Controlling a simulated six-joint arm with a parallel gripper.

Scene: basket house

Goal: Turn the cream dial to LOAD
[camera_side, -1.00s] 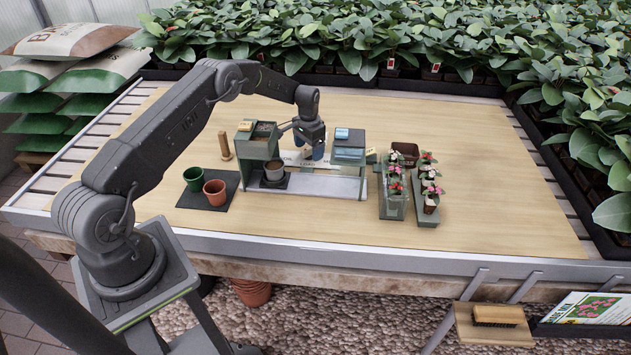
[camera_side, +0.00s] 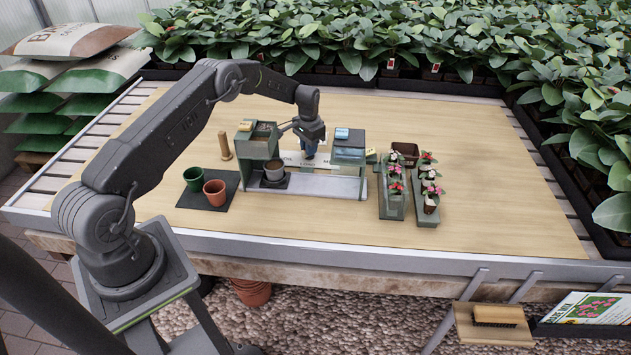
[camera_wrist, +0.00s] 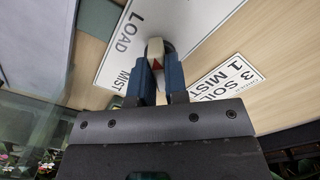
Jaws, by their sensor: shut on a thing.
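The cream dial (camera_wrist: 156,46) sits between the blue fingers of my gripper (camera_wrist: 158,62) in the wrist view, and my gripper is shut on it. A small red mark shows on the dial. The white label plate (camera_wrist: 118,62) beside the dial carries the words LOAD and MIST. LOAD stands to the left of the dial in this view. The fingers hide part of the dial and plate. In the side view my gripper (camera_side: 311,152) points down at the middle of the grey station (camera_side: 330,188), and the dial is too small to make out.
A second label reading SOIL and MIST (camera_wrist: 228,80) lies to the right in the wrist view. Green (camera_side: 193,180) and terracotta (camera_side: 215,192) pots stand left of the station. A grey pot (camera_side: 274,171) is at its front. Flower trays (camera_side: 393,207) stand to the right.

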